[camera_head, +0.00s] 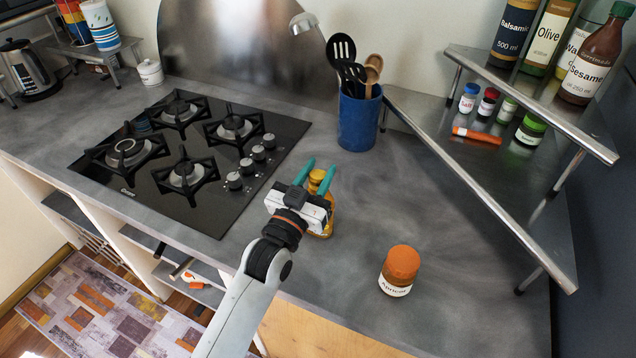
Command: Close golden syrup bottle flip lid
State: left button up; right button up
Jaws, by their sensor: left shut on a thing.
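The golden syrup bottle (328,229) stands on the grey counter (345,265), to the right of the hob. It is amber with a yellow-orange top. My left gripper (316,172) is at the bottle, with one teal finger on each side of its upper part, shut on it. The gripper's white body hides much of the bottle. The bottle looks upright. I cannot tell whether its flip lid is open or shut. My right gripper is not in view.
An orange-lidded apricot jar (398,271) stands to the right. A blue utensil pot (359,118) is behind the bottle. A black gas hob (215,205) lies to the left. A metal shelf (555,215) with bottles and small jars is at the right. Counter between jar and pot is clear.

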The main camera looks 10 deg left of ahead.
pick_arm(q)
jog(key=shift+f, duration=0.25)
jog(key=shift+r+t, duration=0.2)
jog(key=shift+t, duration=0.1)
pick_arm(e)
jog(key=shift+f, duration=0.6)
pick_arm(q)
jog(key=o, duration=1)
jog(key=shift+c, duration=0.2)
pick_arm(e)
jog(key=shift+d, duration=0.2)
pick_arm(q)
jog(key=b+v, duration=0.3)
jog(key=v, duration=0.9)
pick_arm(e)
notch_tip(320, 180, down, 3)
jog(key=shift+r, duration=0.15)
